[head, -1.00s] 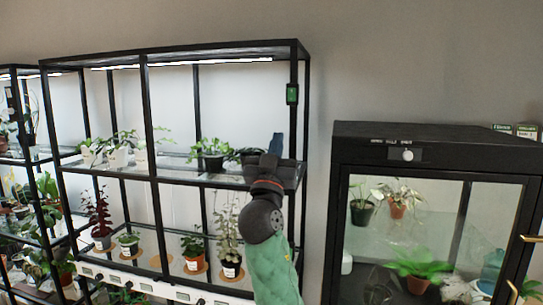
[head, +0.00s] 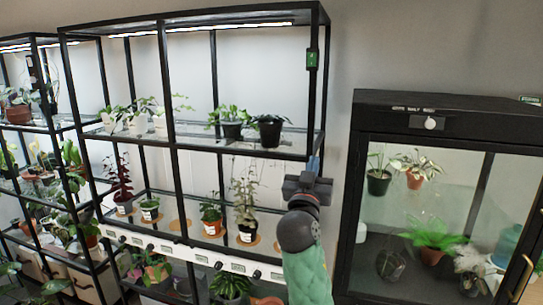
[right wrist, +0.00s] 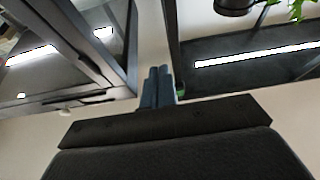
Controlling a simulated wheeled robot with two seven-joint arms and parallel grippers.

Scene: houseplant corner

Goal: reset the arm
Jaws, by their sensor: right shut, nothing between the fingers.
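My right gripper (head: 314,164) is in front of the right post of the black plant rack (head: 322,100), just below the upper glass shelf's right end. Its blue fingers are together with nothing between them, and they also show shut in the right wrist view (right wrist: 157,88). My green-sleeved right arm (head: 308,275) comes up from the bottom of the head view. My left gripper is in neither view.
Potted plants, including a dark pot (head: 270,134), stand on the upper shelf left of the gripper. More stand on the shelf below. A black glass cabinet (head: 440,100) with plants stands to the right. A narrow gap of bare wall separates rack and cabinet.

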